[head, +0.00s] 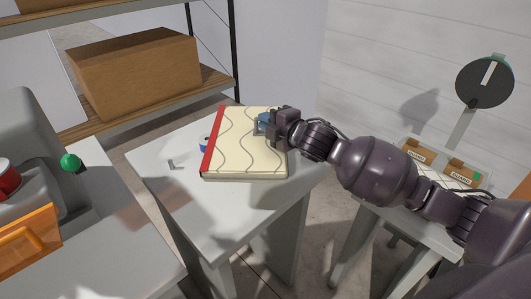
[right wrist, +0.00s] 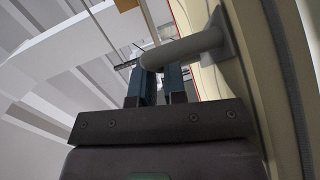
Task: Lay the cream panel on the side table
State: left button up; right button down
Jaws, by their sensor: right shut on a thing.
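The cream panel (head: 240,155), with wavy grey lines and a red left edge, is over the side table (head: 220,217). Its face is up; I cannot tell whether its underside touches the top. My right gripper (head: 262,124) is at the panel's upper right part, shut on its grey handle. In the right wrist view, the fingers (right wrist: 157,86) are around the handle (right wrist: 190,47), with the panel's face (right wrist: 285,75) on the right. My left gripper is not in view.
A small grey peg (head: 171,164) stands on the side table left of the panel, and a blue object (head: 204,144) shows by its red edge. A shelf with a cardboard box (head: 135,72) is behind. Small boxes (head: 452,172) lie on another table at right.

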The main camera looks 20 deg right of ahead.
notch_tip(320, 180, down, 6)
jog(key=shift+b, duration=0.35)
jog(key=shift+f, duration=1.8)
jog(key=shift+f, duration=0.15)
jog(key=c, duration=1.2)
grip_release()
jog(key=shift+o, duration=0.2)
jog(key=shift+s, duration=0.1)
jog(key=v, duration=1.2)
jog(key=s+a+f+m+g+h, duration=0.1)
jog(key=s+f+m+g+h, duration=0.3)
jog(key=s+f+m, duration=1.5)
notch_tip(320, 180, down, 3)
jog(key=shift+s+a+f+h, duration=0.1)
jog(key=shift+s+a+h, duration=0.3)
jog(key=shift+h, duration=0.1)
